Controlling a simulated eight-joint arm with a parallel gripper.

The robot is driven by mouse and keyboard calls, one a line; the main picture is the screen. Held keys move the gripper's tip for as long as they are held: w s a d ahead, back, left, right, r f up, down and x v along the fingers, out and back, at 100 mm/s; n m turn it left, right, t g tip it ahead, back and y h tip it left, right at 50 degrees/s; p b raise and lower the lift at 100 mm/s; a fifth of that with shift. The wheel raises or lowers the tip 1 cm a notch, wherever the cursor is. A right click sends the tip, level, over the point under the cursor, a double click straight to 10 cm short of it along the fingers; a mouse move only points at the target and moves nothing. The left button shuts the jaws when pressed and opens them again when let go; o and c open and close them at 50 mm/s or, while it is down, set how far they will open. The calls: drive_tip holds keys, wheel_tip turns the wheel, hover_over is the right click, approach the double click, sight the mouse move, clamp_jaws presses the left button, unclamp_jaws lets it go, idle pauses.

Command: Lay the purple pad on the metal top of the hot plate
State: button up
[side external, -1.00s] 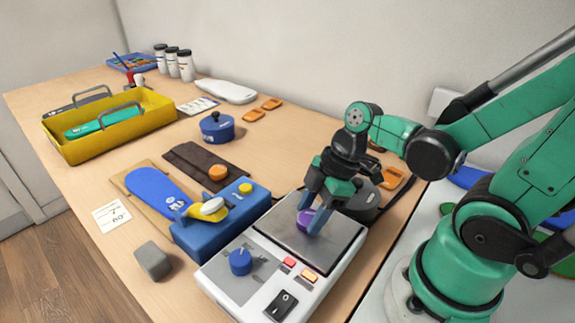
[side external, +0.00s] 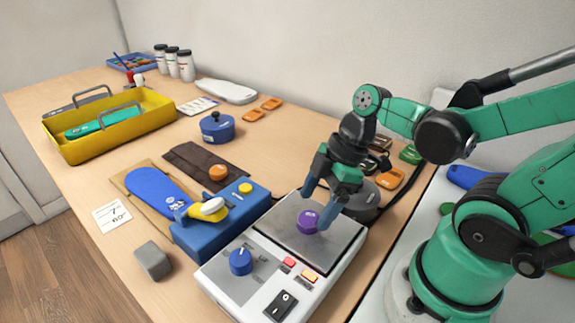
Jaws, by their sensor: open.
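The purple pad (side external: 307,221) is a small round piece lying on the grey metal top of the hot plate (side external: 280,230). It rests near the middle of the plate. The hot plate has a white body with a blue knob (side external: 240,261), small red and orange buttons and a black switch on its front. My gripper (side external: 318,208) is open, its blue fingers pointing down around or just above the pad. Whether a finger touches the pad cannot be told.
A blue block (side external: 220,228) with a yellow-handled piece stands left of the hot plate. A grey block (side external: 153,260) lies in front. A dark round object (side external: 362,200) sits behind the plate. A yellow tray (side external: 110,130) and a blue pot (side external: 217,128) stand farther back.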

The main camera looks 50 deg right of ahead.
drive_tip(key=v, duration=0.9)
drive_tip(key=w+a+f+m+t+h, duration=0.2)
drive_tip(key=w+m, duration=0.5)
drive_tip(key=m, duration=0.4)
drive_tip(key=t+h, duration=0.1)
drive_tip(key=t, duration=0.1)
drive_tip(key=shift+f+t+h, duration=0.3)
drive_tip(key=shift+h, duration=0.1)
